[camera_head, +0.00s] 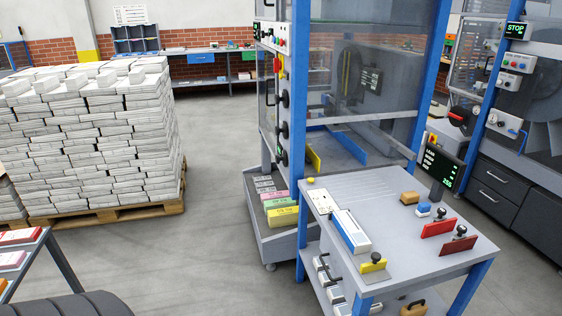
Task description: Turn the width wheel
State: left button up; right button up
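Black round knobs or handwheels sit one above another on the narrow side of the blue-framed stacker (300,95): an upper one (285,99), a middle one (284,130) and a lower one (281,154). Their labels are too small to read, so I cannot tell which is the width wheel. A dark round control with a red part (459,117) also shows on the machine at the right. Neither of my grippers is in view.
A grey worktable (377,188) with stamps, blocks and a small screen (439,168) stands in front of the stacker. A low bin (272,243) stands beside it. A pallet of bundled newspapers (100,217) is at left. Open floor (215,165) lies between.

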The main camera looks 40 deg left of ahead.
aim_at(283, 159)
jog(key=i+j, duration=0.15)
jog(key=j, duration=0.25)
jog(key=i+j, duration=0.1)
jog(key=j, duration=0.35)
jog(key=i+j+u, duration=0.1)
jog(key=j, duration=0.3)
jog(key=i, duration=0.05)
